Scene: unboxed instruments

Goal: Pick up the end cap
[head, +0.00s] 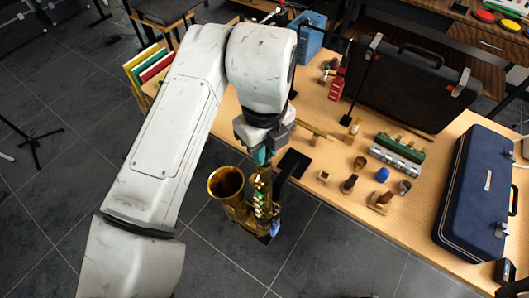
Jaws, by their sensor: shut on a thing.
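My gripper (262,150) hangs over the near left part of the table, right at the top of a brass saxophone (228,190). The saxophone stands upright at the table's near edge, its bell opening upward. A small teal piece (262,157) shows at my fingertips, at the upper end of the saxophone's body. It looks like the end cap, but it is too small to be sure. My gripper is shut on it. I cannot tell whether it still touches the saxophone. My gripper and wrist hide part of it.
The wooden table (325,155) holds a black case (405,85), a navy case (475,195), a blue box (311,37) and a thin black stand (362,85). A blue cap (382,175) and several small brown pieces lie right of the saxophone. Coloured folders (150,68) stand at the left.

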